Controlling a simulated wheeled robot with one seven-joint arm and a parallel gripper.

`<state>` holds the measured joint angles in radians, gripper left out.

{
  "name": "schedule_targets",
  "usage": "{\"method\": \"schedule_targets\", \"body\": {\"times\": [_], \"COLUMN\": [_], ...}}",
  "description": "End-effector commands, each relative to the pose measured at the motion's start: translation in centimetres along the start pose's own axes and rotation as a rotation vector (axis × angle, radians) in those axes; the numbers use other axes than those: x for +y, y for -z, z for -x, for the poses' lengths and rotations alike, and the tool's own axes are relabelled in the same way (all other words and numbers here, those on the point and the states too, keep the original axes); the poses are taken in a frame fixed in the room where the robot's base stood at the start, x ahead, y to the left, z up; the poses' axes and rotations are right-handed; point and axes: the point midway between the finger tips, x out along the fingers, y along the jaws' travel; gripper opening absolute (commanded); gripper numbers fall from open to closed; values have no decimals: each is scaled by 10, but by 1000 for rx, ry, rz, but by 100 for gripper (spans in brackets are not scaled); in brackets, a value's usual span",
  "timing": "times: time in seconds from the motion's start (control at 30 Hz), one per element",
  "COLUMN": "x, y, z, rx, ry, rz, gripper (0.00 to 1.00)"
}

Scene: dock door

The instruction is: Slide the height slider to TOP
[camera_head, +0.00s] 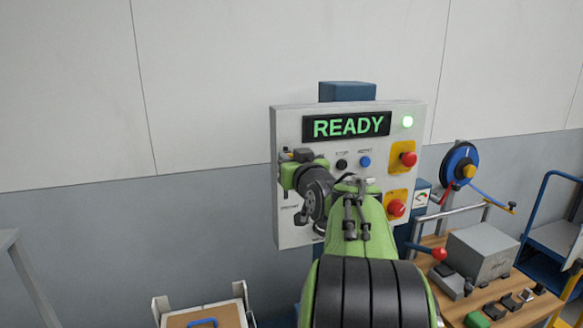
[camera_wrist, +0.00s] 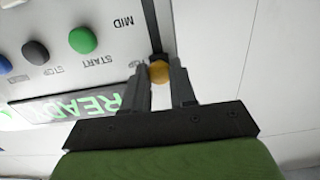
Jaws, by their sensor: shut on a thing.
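The grey-white control panel (camera_head: 290,234) faces me, with a lit green READY display (camera_head: 348,125). My gripper (camera_head: 288,158) is at the panel's upper left edge; in the head view my arm hides the slider. In the wrist view, which is turned upside down, my gripper (camera_wrist: 160,76) is shut on the yellow slider knob (camera_wrist: 160,72). The dark slider slot (camera_wrist: 151,24) runs away from the knob past the MID mark (camera_wrist: 123,21). The knob sits on the display side of MID, so above it on the panel. A small label beside the knob is mostly covered by a finger.
Green START (camera_wrist: 83,40) and dark STOP (camera_wrist: 35,51) buttons are near the gripper. Red mushroom knobs (camera_head: 408,159) sit on the panel's right. A workbench (camera_head: 505,306) with a grey box (camera_head: 482,252) is at right. The wall left of the panel is clear.

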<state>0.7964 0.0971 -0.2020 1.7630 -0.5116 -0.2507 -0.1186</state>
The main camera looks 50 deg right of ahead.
Motion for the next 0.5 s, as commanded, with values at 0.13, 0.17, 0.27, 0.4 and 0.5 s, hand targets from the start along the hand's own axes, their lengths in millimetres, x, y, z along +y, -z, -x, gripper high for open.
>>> {"method": "schedule_targets", "body": {"times": [0.13,0.17,0.27,0.4,0.5], "x": [0,0,0,0,0], "y": [6,6,7,5,4], "z": [1,1,1,1,1], "rx": [19,20,21,17,15], "ry": [-1,-1,-1,-1,-1], "rz": [5,5,6,5,4], "gripper": [0,0,34,50,50]}}
